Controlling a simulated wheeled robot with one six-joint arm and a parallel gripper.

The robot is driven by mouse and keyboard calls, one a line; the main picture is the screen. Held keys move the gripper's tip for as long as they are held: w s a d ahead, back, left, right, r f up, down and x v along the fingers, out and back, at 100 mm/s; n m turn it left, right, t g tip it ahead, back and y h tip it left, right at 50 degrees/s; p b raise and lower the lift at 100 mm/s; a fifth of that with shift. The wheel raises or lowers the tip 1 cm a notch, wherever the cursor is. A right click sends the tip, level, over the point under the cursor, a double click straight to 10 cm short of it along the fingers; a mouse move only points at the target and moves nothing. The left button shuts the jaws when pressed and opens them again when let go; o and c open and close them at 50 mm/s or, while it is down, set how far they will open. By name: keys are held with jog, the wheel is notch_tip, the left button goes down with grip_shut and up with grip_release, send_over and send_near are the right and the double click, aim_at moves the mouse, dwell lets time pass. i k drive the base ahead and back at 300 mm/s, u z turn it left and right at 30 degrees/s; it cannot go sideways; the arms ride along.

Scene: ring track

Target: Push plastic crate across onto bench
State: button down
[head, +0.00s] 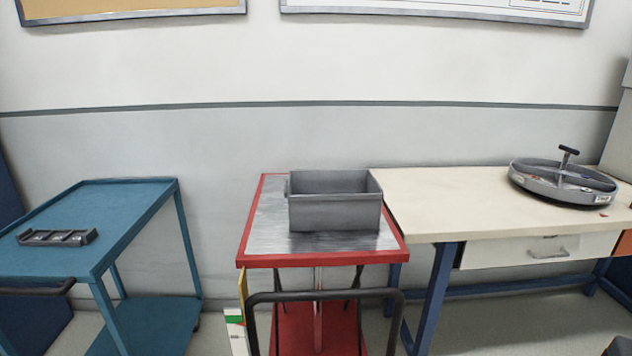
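A grey plastic crate (335,212), open at the top and seemingly empty, stands upright on a red-edged lift table with a bare metal top (290,244). The crate sits toward the right side of that top. The bench (430,205) has a pale top and blue legs and stands directly right of the lift table, its top close to the table's level. I cannot tell whether there is a narrow gap between them. My gripper is not in view.
A round grey tray with a handle (566,183) sits at the bench's right; the bench's left part is clear. A blue trolley (125,205) on the left carries a dark grey holder (57,237). The lift table's black push handle (325,294) faces me. A wall stands behind.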

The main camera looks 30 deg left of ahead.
aim_at(327, 199)
jog(key=u, duration=0.85)
jog(key=i, duration=0.85)
jog(key=u, duration=0.75)
